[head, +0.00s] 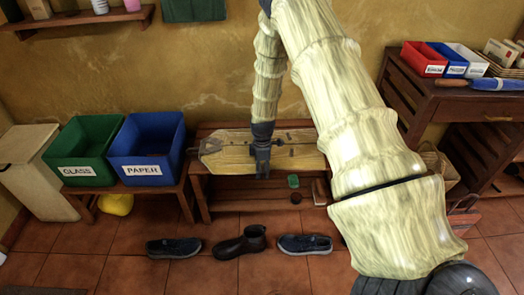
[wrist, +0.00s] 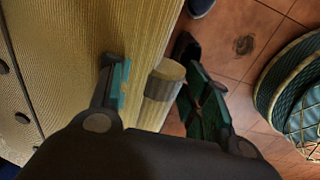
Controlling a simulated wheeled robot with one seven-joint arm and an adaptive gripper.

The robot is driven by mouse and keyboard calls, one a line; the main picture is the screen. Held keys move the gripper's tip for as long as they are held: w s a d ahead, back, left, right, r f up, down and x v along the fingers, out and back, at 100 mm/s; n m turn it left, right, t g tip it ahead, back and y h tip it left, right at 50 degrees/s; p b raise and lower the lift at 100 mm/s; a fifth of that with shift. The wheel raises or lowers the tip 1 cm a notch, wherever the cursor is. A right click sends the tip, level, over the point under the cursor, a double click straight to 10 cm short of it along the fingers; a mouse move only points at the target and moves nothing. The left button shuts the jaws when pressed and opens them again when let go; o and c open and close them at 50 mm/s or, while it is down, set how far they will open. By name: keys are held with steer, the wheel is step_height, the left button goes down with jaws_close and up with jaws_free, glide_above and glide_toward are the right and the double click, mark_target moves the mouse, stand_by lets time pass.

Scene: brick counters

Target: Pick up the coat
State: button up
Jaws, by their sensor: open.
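A pale tan coat-like garment (head: 222,158) lies flat along the wooden bench in the head view, with dark details at its left end. In the wrist view its ribbed, cream surface (wrist: 75,50) with dark buttons fills the left side. My gripper (head: 262,170) points down over the middle of the garment. In the wrist view my gripper (wrist: 158,82) is open, with a stubby beige and grey cylindrical piece (wrist: 163,82) between its fingers. I cannot tell whether that piece belongs to the garment. My arm hides the bench's right end.
Several dark shoes (head: 240,243) stand on the tiled floor before the bench (head: 203,198). A green GLASS bin (head: 88,150) and a blue PAPER bin (head: 147,148) are to the left. A wooden cabinet (head: 455,110) stands right. A rounded green patterned object (wrist: 290,92) shows in the wrist view.

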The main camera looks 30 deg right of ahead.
jaws_close()
steer(key=shift+r, duration=0.1)
